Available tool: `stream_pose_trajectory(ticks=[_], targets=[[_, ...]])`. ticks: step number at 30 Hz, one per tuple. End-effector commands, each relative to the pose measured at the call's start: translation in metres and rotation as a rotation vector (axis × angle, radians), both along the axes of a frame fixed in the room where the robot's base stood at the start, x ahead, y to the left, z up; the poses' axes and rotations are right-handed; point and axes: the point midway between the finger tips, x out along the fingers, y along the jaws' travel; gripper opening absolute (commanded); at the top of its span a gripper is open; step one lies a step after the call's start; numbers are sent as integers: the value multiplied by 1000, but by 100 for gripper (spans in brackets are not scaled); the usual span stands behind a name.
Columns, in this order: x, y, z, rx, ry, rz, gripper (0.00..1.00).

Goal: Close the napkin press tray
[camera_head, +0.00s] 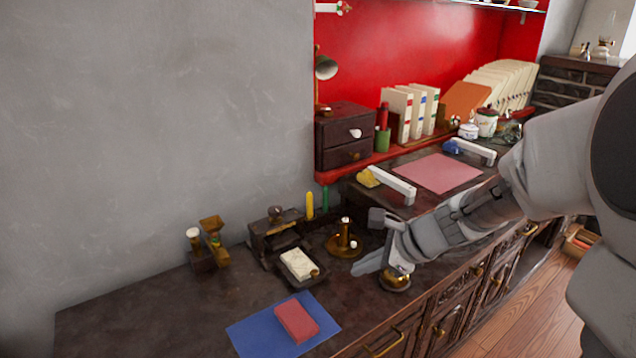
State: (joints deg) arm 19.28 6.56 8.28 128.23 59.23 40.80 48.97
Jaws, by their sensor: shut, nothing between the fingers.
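The napkin press (262,240) is a dark wooden box with a knob on top, standing near the wall on the counter. Its tray (302,286) is pulled out toward the front right and has a small brass knob (315,273) on its front. A pale folded napkin (299,263) lies on the tray. My gripper (366,264) is to the right of the tray, apart from it in the picture. Its fingers are together, point left and hold nothing. My gripper and arm partly hide what stands behind them.
A brass candlestick (344,240) stands between the press and my gripper. A round brass-based object (394,283) is just below my gripper. A red block (296,321) lies on a blue sheet (254,336) in front. A brass grinder-like object (212,238) stands left. The left counter is clear.

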Motion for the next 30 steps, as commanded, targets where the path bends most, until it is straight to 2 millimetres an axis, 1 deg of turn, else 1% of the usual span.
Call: stream_pose_trajectory(ticks=[1,3,7,10,13,17,27,28,30], targets=[[10,-5,-26,57,43,-79,0],[21,-9,-43,125,88,-174,0],[35,-16,-62,207,143,-294,0],[39,-17,-69,236,162,-334,0],[43,-14,-74,243,166,-343,0],[51,-5,-88,241,167,-340,0],[84,34,-140,241,166,-338,0],[87,37,-144,240,166,-338,0],[95,47,-139,240,163,-335,0]])
